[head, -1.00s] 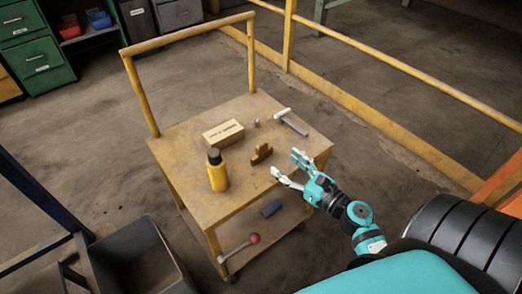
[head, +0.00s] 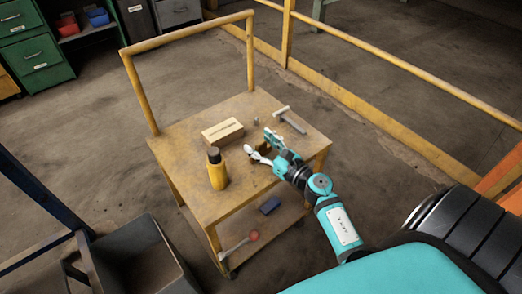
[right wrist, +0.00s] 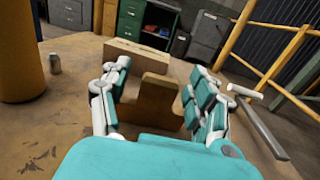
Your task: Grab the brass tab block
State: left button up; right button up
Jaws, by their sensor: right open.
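The brass tab block (right wrist: 155,98), a brown stepped piece with a raised tab, stands on the cart top. In the right wrist view it is between the two fingers of my right gripper, with its lower part partly hidden by my gripper. My right gripper (head: 259,142) is open, with its white and teal fingers on either side of the block, and no clear grip shows. In the head view the gripper mostly hides the block. My left gripper is not in view.
The lower shelf holds a blue block (head: 270,205) and a red-knobbed rod (head: 240,243). A dark bin (head: 140,260) stands at left.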

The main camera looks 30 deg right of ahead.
jog(key=shift+c, duration=0.3)
grip_shut()
jog(key=shift+r, duration=0.2)
